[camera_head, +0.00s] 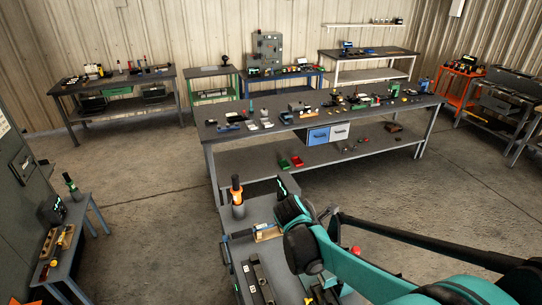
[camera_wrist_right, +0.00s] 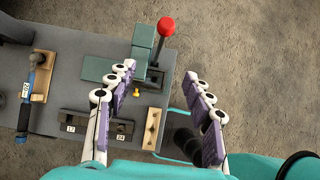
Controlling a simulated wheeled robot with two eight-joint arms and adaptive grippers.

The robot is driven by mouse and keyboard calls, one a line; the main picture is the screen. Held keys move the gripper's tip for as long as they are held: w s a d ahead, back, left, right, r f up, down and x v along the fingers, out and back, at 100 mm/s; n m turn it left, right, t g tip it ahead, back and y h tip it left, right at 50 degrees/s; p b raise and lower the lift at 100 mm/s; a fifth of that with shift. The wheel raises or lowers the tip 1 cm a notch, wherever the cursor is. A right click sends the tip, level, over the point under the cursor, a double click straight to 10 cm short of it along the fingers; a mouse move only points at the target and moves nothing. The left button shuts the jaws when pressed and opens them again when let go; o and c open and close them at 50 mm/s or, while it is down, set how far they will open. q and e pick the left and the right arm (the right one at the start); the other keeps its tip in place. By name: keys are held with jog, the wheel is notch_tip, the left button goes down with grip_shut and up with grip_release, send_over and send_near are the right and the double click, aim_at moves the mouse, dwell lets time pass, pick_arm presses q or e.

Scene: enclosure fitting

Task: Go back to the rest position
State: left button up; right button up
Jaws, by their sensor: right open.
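My right arm comes in from the lower right in the head view and reaches over a small grey bench (camera_head: 262,207). Its fingers are hidden or hard to make out there. In the right wrist view my right gripper (camera_wrist_right: 160,72) is open, its two fingers well apart with nothing between the pads. Below it are a lever with a red ball knob (camera_wrist_right: 166,25), a green block (camera_wrist_right: 98,70) and a dark rail (camera_wrist_right: 95,124) with number labels. My left gripper is not in view.
An orange-and-black upright tool (camera_head: 237,190) stands on the small bench. A long table (camera_head: 225,136) with many parts stands beyond. A side bench (camera_head: 72,250) is at left. Open floor (camera_head: 150,180) lies between.

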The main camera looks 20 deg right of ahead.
jog(key=s+a+f+m+t+y+b, duration=0.3)
jog(key=a+f+m+b, duration=0.3)
jog(key=f+m+b, duration=0.3)
jog(key=s+a+f+m+t+y+b, duration=0.3)
jog(key=s+a+f+m+b, duration=0.3)
jog(key=f+m+b, duration=0.4)
notch_tip(320, 180, down, 4)
jog(key=a+b, duration=0.1)
jog(key=b, duration=0.6)
jog(key=shift+f+t+y+b, duration=0.2)
jog(key=shift+t+y+b, duration=0.1)
jog(key=shift+y, duration=0.1)
jog(key=shift+s+a, duration=0.1)
